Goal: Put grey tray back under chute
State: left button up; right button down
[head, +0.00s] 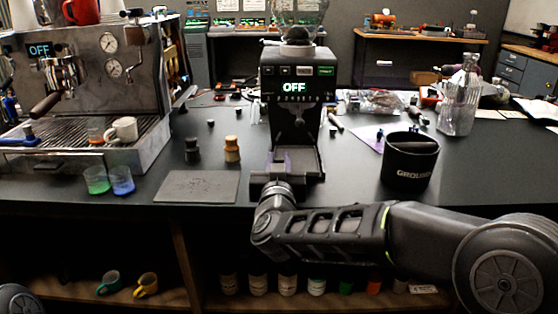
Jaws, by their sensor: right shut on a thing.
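The black grinder (290,82) stands mid-counter, its display reading OFF and its chute (299,117) facing me. The grey tray (308,160) is low at the front of the grinder, below the chute. My right arm comes in from the right and ends at the grinder's front left. My right gripper (281,166) is shut on the tray's left part; its wrist partly hides the grinder base. I cannot tell whether the tray is fully seated. My left gripper is not in view.
A dark mat (197,187) lies left of the grinder, with two small tampers (232,149) behind it. The espresso machine (95,80) fills the left. Cups (122,178) stand near the counter's front edge.

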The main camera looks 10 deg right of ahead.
aim_at(279, 157)
jog(key=w, duration=0.2)
jog(key=w+d+f, duration=0.1)
jog(key=shift+w, duration=0.2)
jog(key=shift+s+f, duration=0.1)
jog(key=shift+f, duration=0.15)
jog(key=shift+f, duration=0.1)
jog(key=c, duration=1.3)
grip_release()
jog(key=shift+o, duration=0.2)
jog(key=v, duration=1.2)
